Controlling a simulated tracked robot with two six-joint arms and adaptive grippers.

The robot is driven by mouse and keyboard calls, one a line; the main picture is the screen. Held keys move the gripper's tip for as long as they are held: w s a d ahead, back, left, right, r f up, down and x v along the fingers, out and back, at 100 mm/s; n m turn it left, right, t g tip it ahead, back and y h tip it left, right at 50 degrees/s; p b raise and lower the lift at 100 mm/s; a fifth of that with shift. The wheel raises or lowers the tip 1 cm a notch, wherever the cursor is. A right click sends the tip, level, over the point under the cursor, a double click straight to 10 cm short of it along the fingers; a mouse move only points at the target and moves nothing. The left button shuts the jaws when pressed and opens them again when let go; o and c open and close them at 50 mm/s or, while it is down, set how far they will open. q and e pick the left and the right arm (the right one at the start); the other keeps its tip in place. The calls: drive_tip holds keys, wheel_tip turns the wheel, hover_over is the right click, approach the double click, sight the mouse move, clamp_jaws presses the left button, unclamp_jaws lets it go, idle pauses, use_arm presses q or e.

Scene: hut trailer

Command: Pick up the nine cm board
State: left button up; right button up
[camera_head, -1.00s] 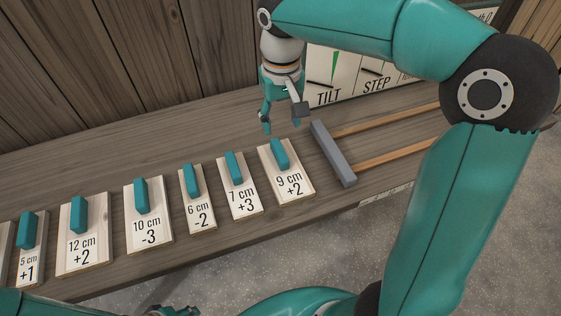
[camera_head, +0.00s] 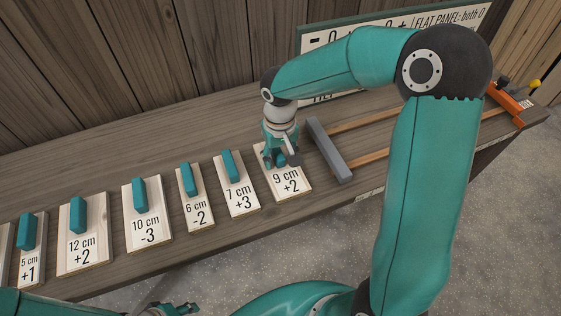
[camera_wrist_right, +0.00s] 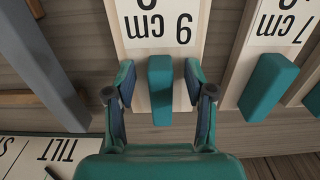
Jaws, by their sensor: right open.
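The nine cm board (camera_head: 289,187) is a pale wooden board marked "9 cm +2", lying on the bench at the right end of a row. In the right wrist view the board (camera_wrist_right: 190,22) shows its upright teal handle (camera_wrist_right: 160,90). My right gripper (camera_head: 276,163) is down over the board's far end and hides the handle in the head view. In the wrist view the right gripper (camera_wrist_right: 160,92) is open, with one finger on each side of the handle and a gap on both sides. My left gripper (camera_head: 175,310) shows only partly at the bottom edge.
The 7 cm board (camera_head: 238,190) lies just left, with several more handled boards beyond it. A grey bar (camera_head: 328,150) with wooden rails stands close on the right. A sign panel (camera_head: 315,42) stands behind. Bare bench lies behind the row.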

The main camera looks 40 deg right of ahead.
drive_tip(key=shift+f, duration=0.25)
clamp_jaws()
idle(0.3)
